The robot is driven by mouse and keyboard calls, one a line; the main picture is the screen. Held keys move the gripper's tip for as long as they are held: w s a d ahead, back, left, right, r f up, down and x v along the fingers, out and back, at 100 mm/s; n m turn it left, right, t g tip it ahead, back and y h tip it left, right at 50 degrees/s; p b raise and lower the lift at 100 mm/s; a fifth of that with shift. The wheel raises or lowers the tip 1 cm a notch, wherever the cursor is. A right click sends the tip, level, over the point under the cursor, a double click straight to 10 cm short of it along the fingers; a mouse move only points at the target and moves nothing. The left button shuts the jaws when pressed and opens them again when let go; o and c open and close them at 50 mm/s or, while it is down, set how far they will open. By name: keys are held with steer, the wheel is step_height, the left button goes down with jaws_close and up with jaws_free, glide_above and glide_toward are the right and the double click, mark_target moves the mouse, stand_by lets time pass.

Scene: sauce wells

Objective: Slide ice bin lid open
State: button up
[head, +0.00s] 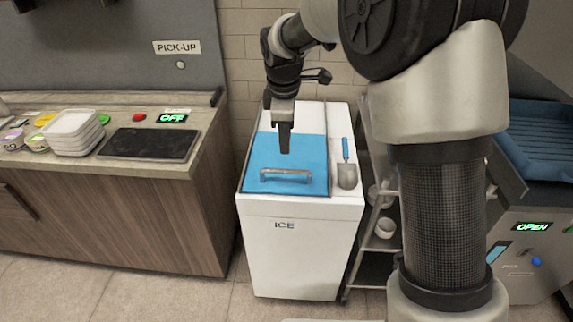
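The white ice bin (296,246) stands at the centre of the head view, with "ICE" on its front. Its blue lid (258,165) lies over the front and middle of the top, and a white area shows behind it. A grey bar handle (286,173) runs across the lid near its front edge. My gripper (285,150) points down above the lid, behind the handle in the picture. Whether it touches the lid I cannot tell. Its fingers are seen edge-on, so their opening is hidden.
A scoop with a blue grip (347,170) lies on the bin's right rim. A wooden counter (120,215) with a black mat (150,144) and stacked white trays (74,132) stands left. A shelf rack (372,262) with bowls is close on the right, partly behind my arm.

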mark_target(286, 170)
steer(key=f, duration=0.4)
steer(key=w+f, duration=0.1)
steer(key=f, duration=0.3)
steer(key=w+f+b, duration=0.1)
steer(key=f, duration=0.3)
steer(key=shift+w+d, duration=0.1)
steer(key=shift+w, duration=0.1)
jaws_close()
